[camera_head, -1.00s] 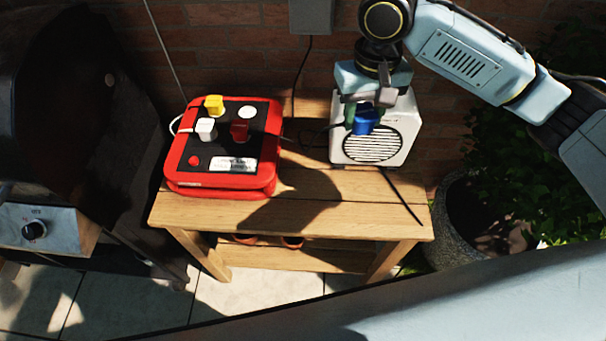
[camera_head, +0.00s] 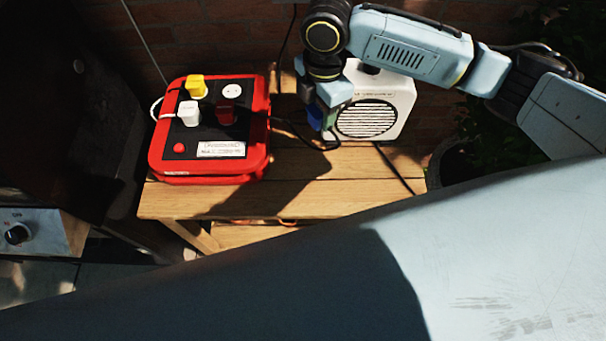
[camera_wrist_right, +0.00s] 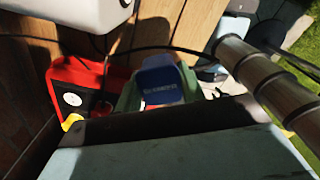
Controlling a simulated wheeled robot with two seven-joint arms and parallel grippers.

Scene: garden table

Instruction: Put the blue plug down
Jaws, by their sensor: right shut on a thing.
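The blue plug (camera_head: 315,117) is in my right gripper (camera_head: 322,120), in front of the left edge of the white fan-like box in the head view. The plug also shows in the right wrist view (camera_wrist_right: 161,82), between the green fingers of the gripper (camera_wrist_right: 160,92), which are shut on it. It is held above the wooden table (camera_head: 290,190). I cannot tell how far it is above the boards. My left gripper is not in view.
A red socket box (camera_head: 258,140) stands on the left of the table with yellow (camera_head: 196,86), white (camera_head: 188,113) and dark red (camera_head: 226,111) plugs and one bare white socket (camera_head: 232,89). The white box (camera_head: 400,98) with a round grille stands at right. The table front between them is clear.

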